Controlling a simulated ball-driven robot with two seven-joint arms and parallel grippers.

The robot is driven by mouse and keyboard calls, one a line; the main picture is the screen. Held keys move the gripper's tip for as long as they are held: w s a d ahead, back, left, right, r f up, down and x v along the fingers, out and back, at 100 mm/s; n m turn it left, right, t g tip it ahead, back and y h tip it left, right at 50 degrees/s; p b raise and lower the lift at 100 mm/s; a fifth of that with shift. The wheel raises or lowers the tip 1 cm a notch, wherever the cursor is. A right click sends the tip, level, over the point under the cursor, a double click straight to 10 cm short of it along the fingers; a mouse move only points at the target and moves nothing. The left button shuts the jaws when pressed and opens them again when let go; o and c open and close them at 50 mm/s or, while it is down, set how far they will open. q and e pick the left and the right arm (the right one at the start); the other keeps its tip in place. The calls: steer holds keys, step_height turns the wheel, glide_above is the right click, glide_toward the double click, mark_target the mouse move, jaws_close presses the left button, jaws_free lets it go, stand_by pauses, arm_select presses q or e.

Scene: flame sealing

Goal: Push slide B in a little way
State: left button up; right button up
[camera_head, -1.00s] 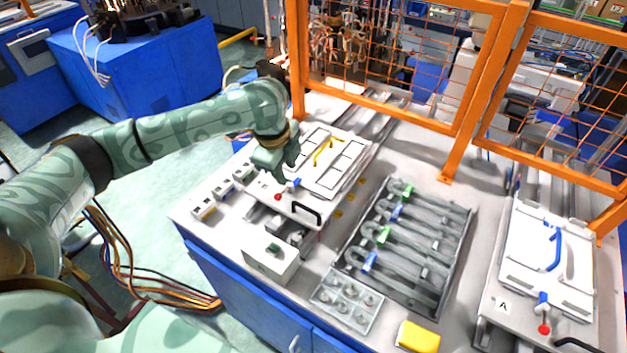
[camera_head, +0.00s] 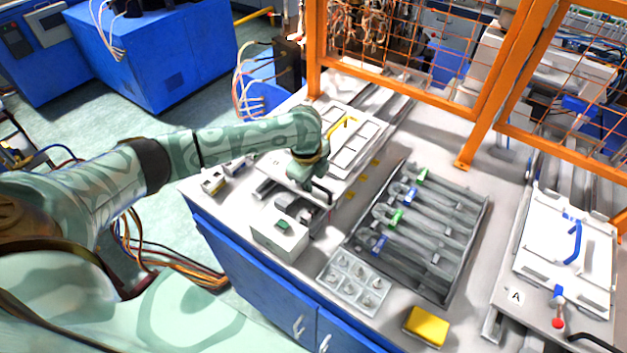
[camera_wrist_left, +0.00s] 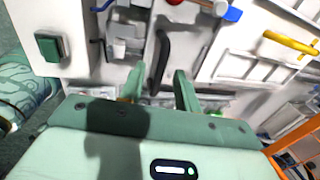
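Slide B (camera_head: 368,145) is the white-topped plate with a yellow handle (camera_head: 342,127), on rails at the left of the bench. A black pull handle (camera_head: 322,194) is on its front edge. My left gripper (camera_head: 312,188) is low over that front edge, partly covering it. In the left wrist view the two fingers (camera_wrist_left: 159,78) are apart, and the black handle (camera_wrist_left: 163,52) lies between and beyond them. I cannot tell whether they touch it. The yellow handle (camera_wrist_left: 290,43) also shows there. My right gripper is not in view.
A box with a green button (camera_head: 281,236) stands in front of slide B. A tray of dark tubes (camera_head: 455,235) lies to its right. Slide A (camera_head: 545,250), with a blue handle, is at far right. A yellow block (camera_head: 427,326) lies in front. An orange mesh fence (camera_head: 420,65) stands behind.

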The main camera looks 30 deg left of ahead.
arm_select(q)
steer(key=shift+f, duration=0.3)
jaws_close()
steer(key=b, duration=0.4)
glide_above(330, 178)
steer(key=shift+f, duration=0.25)
steer(key=w+b, duration=0.5)
steer(key=shift+w+d+f, duration=0.15)
steer(key=shift+w+d, duration=0.05)
steer(key=shift+d, duration=0.1)
steer(key=shift+w+b, duration=0.25)
steer(key=shift+b, duration=0.2)
steer(key=shift+w+d+r, duration=0.1)
steer(key=shift+r, duration=0.3)
